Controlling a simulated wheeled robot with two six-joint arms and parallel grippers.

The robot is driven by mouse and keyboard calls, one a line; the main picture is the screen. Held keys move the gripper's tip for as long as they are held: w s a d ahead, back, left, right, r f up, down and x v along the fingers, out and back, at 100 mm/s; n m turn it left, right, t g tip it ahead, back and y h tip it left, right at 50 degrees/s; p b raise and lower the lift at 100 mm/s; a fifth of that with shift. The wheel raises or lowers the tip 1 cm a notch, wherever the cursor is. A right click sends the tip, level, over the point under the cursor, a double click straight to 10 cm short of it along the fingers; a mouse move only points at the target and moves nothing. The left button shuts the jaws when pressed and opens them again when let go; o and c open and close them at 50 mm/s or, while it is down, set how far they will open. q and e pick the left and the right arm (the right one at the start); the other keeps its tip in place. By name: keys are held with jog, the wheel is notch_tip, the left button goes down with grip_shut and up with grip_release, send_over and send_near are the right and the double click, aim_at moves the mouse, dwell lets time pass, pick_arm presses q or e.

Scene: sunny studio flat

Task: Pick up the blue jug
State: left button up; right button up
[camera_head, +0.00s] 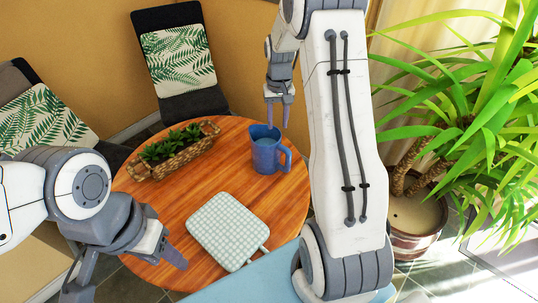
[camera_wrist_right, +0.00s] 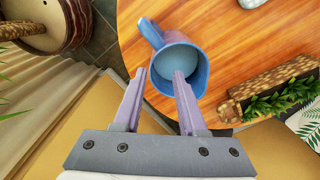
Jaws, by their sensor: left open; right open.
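The blue jug (camera_head: 265,150) stands upright on the round wooden table (camera_head: 190,205), near its far right side, with its handle to the right. My right gripper (camera_head: 279,114) is open and empty, pointing down above and just behind the jug. In the right wrist view the jug (camera_wrist_right: 177,62) lies just past the two open fingertips (camera_wrist_right: 160,76), and its light interior shows. I cannot tell whether a fingertip touches the rim. My left gripper (camera_head: 130,276) is open and empty at the lower left, by the table's near left edge.
A woven basket of green plants (camera_head: 174,150) is on the table left of the jug. A pale checked pad (camera_head: 229,229) lies nearer. Two chairs with leaf-print cushions (camera_head: 178,55) stand behind and left. A large potted plant (camera_head: 418,222) is at right. Bare tabletop separates basket and jug.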

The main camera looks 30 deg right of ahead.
aim_at(281, 144)
jog(key=f, duration=0.3)
jog(key=d+f, duration=0.1)
jog(key=f, duration=0.3)
jog(key=f+p, duration=0.1)
jog(key=f, duration=0.2)
jog(key=shift+s+d+f, duration=0.1)
jog(key=shift+d+f, duration=0.1)
jog(key=shift+f, duration=0.2)
grip_shut()
jog(key=shift+r, duration=0.1)
dwell(0.8)
